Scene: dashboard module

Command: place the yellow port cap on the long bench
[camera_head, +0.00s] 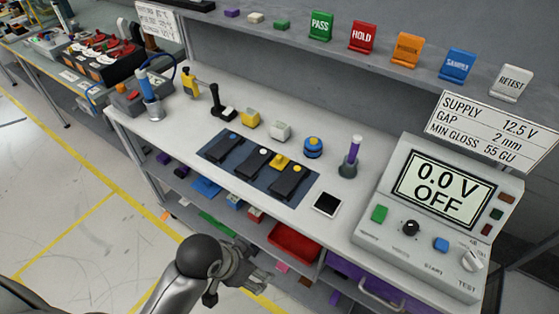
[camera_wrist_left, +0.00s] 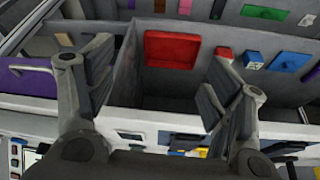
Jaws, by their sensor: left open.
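A small yellow piece (camera_head: 280,161), which may be the yellow port cap, lies among the black modules on the dark mat (camera_head: 222,172). The mat lies on the white top of the long bench (camera_head: 180,122). A yellow block (camera_head: 250,118) stands farther back on the bench; I cannot tell for sure which of the two is the cap. My left gripper (camera_head: 254,270) is open and empty in front of the bench, below its top. In the left wrist view its spread fingers (camera_wrist_left: 160,62) face the lower shelf. My right gripper is not in view.
A red bin (camera_head: 293,243) and several small coloured parts lie on the lower shelf. A tester (camera_head: 440,218) reading OFF stands at the bench's right. Coloured signs line the upper shelf.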

